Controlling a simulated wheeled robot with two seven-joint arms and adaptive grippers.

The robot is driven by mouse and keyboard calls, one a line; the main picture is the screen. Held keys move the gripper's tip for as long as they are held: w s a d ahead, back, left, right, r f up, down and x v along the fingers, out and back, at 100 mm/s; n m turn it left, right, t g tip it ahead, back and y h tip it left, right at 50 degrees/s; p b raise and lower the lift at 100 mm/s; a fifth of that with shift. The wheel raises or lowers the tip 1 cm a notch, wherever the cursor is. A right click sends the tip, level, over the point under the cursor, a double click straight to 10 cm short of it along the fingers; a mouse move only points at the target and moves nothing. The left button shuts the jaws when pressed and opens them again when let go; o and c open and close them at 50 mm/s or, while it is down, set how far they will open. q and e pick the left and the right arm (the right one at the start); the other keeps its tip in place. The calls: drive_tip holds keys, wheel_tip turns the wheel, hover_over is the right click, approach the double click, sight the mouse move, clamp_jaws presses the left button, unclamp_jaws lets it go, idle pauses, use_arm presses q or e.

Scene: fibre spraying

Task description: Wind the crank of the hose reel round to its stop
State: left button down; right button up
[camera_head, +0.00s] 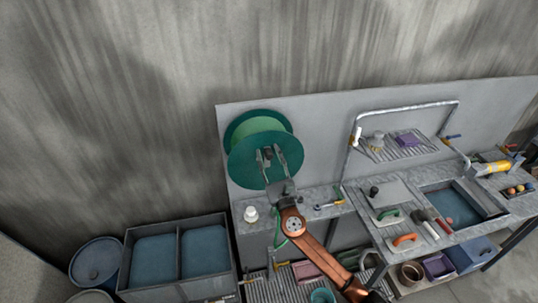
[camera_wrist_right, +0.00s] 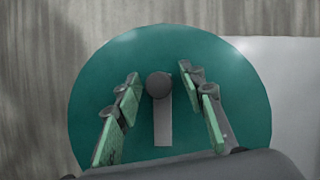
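The green hose reel (camera_head: 247,167) is mounted on the upright grey panel above the left end of the bench. In the right wrist view its disc (camera_wrist_right: 100,75) fills the middle. The crank (camera_wrist_right: 162,118) is a grey arm with a round dark knob (camera_wrist_right: 159,86) at its upper end. My right gripper (camera_head: 268,156) is in front of the reel. In the right wrist view its two green-padded fingers (camera_wrist_right: 160,87) are apart, one on each side of the knob, with gaps showing. My left gripper is in neither view.
A white bottle (camera_head: 251,214) stands on the bench at left, below the reel. The bench (camera_head: 345,207) carries trowels, a sink and tools to the right. Water tanks (camera_head: 155,262) and a blue barrel (camera_head: 96,262) stand at lower left. A green hose hangs beside my right arm.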

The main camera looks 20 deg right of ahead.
clamp_jaws()
idle(0.4)
